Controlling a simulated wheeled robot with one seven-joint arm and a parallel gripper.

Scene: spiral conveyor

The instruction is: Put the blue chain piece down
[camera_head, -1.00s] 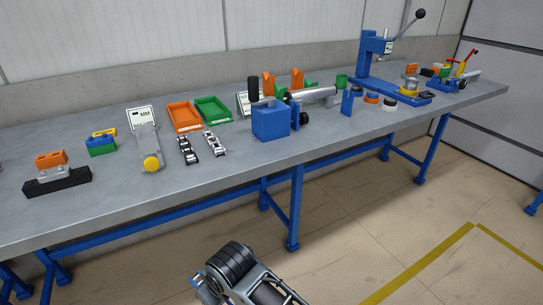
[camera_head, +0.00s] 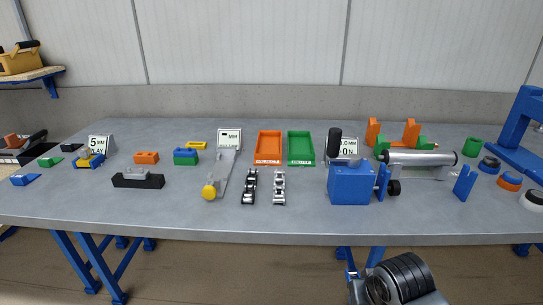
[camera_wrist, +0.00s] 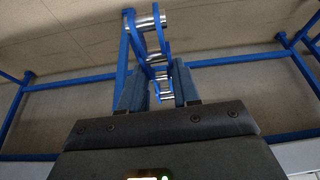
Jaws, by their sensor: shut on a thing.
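The blue chain piece (camera_wrist: 140,57) has blue side links and silver pins. In the wrist view it stands between the fingers of my gripper (camera_wrist: 158,88), which is shut on it, and its links extend upward past the fingertips. In the head view, part of my arm shows at the bottom, below the bench's front edge; a small blue bit at its left may be the chain piece, but it is too small to tell. The grey bench top (camera_head: 130,207) is in front of me.
A grey tool with a yellow knob (camera_head: 209,191) lies left; a blue block fixture (camera_head: 350,188) stands right. The front strip is mostly clear.

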